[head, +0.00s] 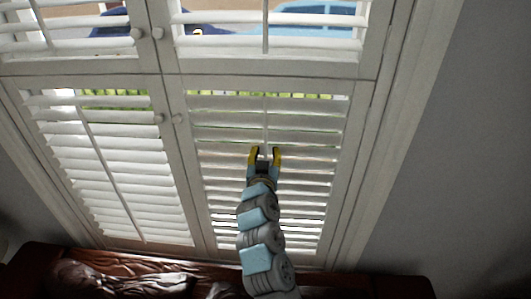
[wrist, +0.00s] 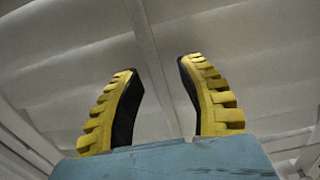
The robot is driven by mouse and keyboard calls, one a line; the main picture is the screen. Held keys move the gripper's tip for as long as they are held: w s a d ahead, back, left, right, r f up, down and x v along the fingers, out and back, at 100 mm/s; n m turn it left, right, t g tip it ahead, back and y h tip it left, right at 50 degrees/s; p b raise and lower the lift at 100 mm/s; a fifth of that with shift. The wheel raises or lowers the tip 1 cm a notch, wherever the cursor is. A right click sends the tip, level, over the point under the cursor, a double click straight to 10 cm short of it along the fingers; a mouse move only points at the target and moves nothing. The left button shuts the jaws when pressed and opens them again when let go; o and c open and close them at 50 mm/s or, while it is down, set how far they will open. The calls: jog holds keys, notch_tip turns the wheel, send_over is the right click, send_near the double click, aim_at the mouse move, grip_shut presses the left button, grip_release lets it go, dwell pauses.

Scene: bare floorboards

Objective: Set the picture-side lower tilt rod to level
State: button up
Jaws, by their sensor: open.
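The lower right shutter panel (head: 215,160) has white slats with a thin vertical tilt rod (head: 266,118) down its middle. Its slats look tilted, with broad faces showing and light through narrow gaps. My gripper (head: 265,150) is open and empty in front of this panel, its yellow fingers either side of the rod's line. In the wrist view the rod (wrist: 152,60) passes between the open fingertips of the gripper (wrist: 155,68); I cannot tell whether they touch it. My gripper hides part of the rod's lower length. The lower left panel has its own tilt rod (head: 100,157).
Two upper panels with tilt rods (head: 265,28) (head: 42,24) sit above, their slats open onto cars outside. Round white knobs (head: 178,119) stand on the middle stiles. A brown leather sofa (head: 130,276) is below the window. A plain grey wall (head: 450,160) is at right.

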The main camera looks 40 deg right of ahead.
grip_shut()
notch_tip(320, 180, down, 3)
jog(key=b, duration=0.3)
jog(key=shift+f+b, duration=0.1)
jog(key=shift+b, duration=0.2)
grip_release()
